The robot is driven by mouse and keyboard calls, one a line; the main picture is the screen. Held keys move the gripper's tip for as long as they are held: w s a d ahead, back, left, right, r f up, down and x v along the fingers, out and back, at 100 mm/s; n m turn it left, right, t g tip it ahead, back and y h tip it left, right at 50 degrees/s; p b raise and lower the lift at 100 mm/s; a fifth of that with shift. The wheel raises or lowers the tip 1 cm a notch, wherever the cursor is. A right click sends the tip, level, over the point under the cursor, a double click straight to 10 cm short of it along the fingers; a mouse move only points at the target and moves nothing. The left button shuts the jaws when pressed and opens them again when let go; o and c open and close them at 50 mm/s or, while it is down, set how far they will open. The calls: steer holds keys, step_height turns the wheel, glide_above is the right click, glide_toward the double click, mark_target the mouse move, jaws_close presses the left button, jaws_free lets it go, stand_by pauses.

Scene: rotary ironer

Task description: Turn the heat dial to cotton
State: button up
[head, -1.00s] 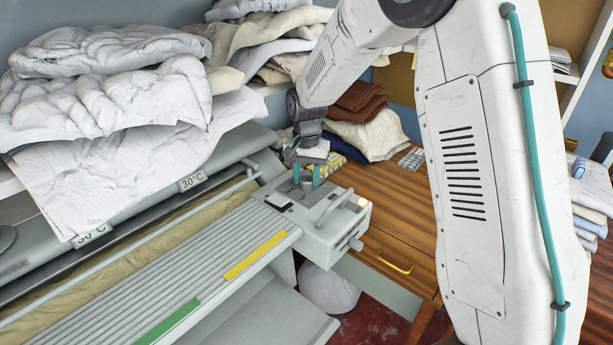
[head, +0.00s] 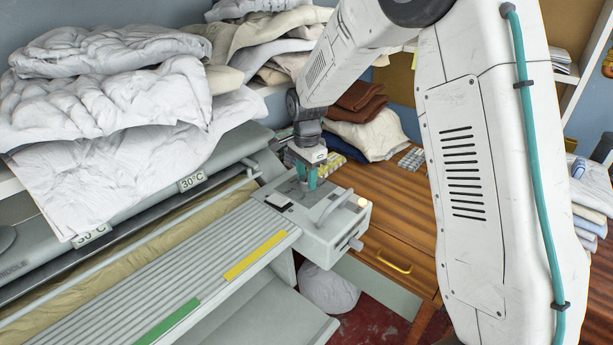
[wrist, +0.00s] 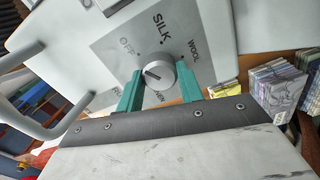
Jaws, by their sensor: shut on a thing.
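The heat dial (wrist: 160,76) is a round grey knob on a grey label plate (wrist: 105,48) in the wrist view. OFF, SILK and WOOL are printed around it. More lettering below it is partly hidden, and I cannot read COTTON. A dark mark on the knob's face points roughly left. My gripper (wrist: 160,70) has a teal finger on either side of the knob and is shut on it. In the head view my gripper (head: 312,178) points down at the control box (head: 338,230), and its fingers hide the dial.
A bar handle (head: 333,204) stands on the control box close to my gripper. The ironer's slatted board (head: 180,268) stretches to the left. A wooden desk (head: 393,210) holds folded cloths (head: 370,135) behind. White linen (head: 120,90) is piled at upper left.

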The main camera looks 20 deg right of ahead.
steer(key=shift+w+r, duration=0.1)
stand_by(0.4)
steer(key=o, duration=1)
step_height(320, 180, up, 8)
steer(key=shift+f, duration=0.1)
steer(key=shift+n, duration=0.5)
steer(key=s+d+r+n, duration=0.1)
steer(key=s+r+n, duration=0.2)
steer(key=s, duration=0.9)
steer(key=s+d+r+n+t, duration=0.1)
steer(key=s+r+n, duration=0.2)
steer(key=s, duration=1)
steer(key=s+d+r+n, duration=0.1)
steer(key=s+r+n, duration=0.2)
steer(key=s+n, duration=0.4)
steer(key=s, duration=0.6)
steer(key=shift+n, duration=0.4)
